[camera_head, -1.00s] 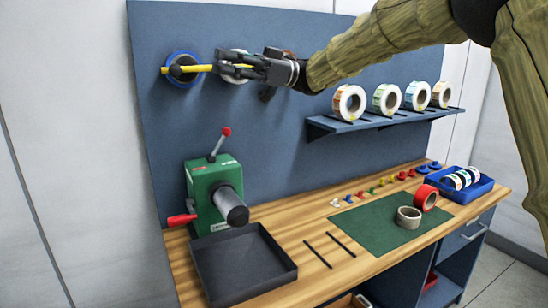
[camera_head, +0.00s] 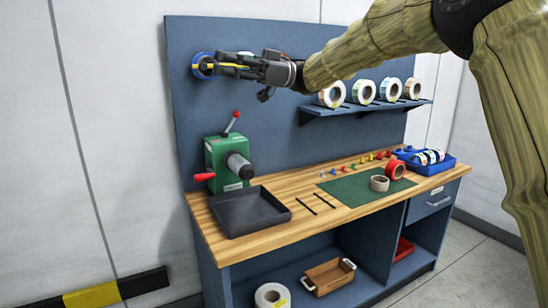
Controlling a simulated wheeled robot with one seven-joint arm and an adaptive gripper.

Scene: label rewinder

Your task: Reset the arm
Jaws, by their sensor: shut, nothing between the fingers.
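My arm reaches in from the upper right, ending in my dark gripper (camera_head: 226,67) at the upper left of the blue back panel (camera_head: 255,130). The gripper is shut and points left, with nothing held. A thin yellow bar (camera_head: 209,65) shows at its tips, in front of a blue ring (camera_head: 196,66) with a dark centre. I cannot tell how far the tips are from the bar. Whatever is directly behind the gripper is mostly hidden.
Below stand a green machine (camera_head: 222,160) with a red-knobbed lever and a black tray (camera_head: 248,213) on the wooden bench (camera_head: 310,232). Label rolls (camera_head: 332,95) stand on the shelf (camera_head: 345,112). A green mat (camera_head: 350,192) carries tape rolls. Open floor lies at lower right.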

